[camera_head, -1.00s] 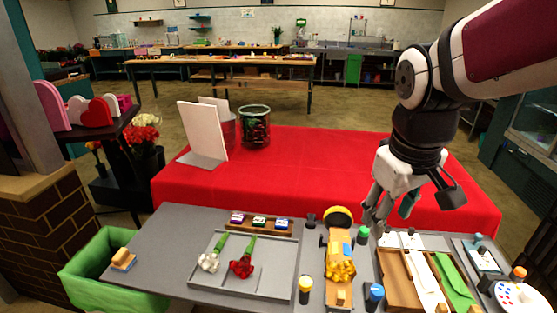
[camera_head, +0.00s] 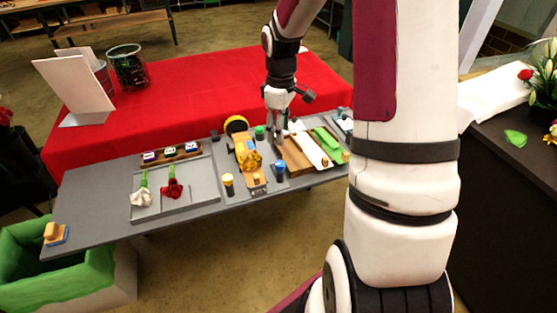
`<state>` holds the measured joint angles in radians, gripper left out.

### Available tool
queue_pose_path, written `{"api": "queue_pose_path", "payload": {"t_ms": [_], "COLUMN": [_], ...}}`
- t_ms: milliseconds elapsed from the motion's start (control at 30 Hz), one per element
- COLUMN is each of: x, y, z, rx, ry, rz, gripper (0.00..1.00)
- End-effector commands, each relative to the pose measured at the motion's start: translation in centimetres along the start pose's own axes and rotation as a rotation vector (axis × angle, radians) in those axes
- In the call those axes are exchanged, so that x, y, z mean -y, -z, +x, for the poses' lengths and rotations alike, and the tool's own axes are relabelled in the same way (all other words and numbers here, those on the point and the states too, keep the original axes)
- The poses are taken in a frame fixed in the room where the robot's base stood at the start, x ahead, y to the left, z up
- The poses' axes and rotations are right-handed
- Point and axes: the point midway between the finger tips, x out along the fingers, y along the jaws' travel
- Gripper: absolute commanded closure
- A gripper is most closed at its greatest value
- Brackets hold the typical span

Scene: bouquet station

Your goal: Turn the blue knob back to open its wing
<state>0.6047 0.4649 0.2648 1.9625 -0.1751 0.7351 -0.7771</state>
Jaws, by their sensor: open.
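The blue knob (camera_head: 280,168) is a short upright cylinder with a blue cap at the front edge of the grey table, right of a tan and orange holder (camera_head: 250,178). The holder carries a yellow flower bunch (camera_head: 251,161). I cannot make out the knob's wing or whether it is open. A green-capped knob (camera_head: 260,131) stands behind the holder and a yellow-capped knob (camera_head: 228,182) left of it. My gripper (camera_head: 277,128) points down, open and empty, beyond the blue knob and just right of the green one.
A grey tray (camera_head: 203,190) with a white and a red flower lies left. A wooden tray (camera_head: 293,157) with white and green strips lies right. My arm crosses the right side. A green-lined bin (camera_head: 60,262) stands front left. A red-covered table (camera_head: 200,95) is behind.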

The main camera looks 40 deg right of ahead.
Motion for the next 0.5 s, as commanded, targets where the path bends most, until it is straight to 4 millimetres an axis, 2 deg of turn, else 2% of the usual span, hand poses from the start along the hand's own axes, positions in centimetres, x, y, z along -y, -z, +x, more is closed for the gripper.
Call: {"api": "queue_pose_path", "payload": {"t_ms": [500], "x": [0.2], "y": [-0.1], "z": [9.7], "rx": [0.003], "ry": [0.004], "rz": [-0.002], "gripper": [0.54]}}
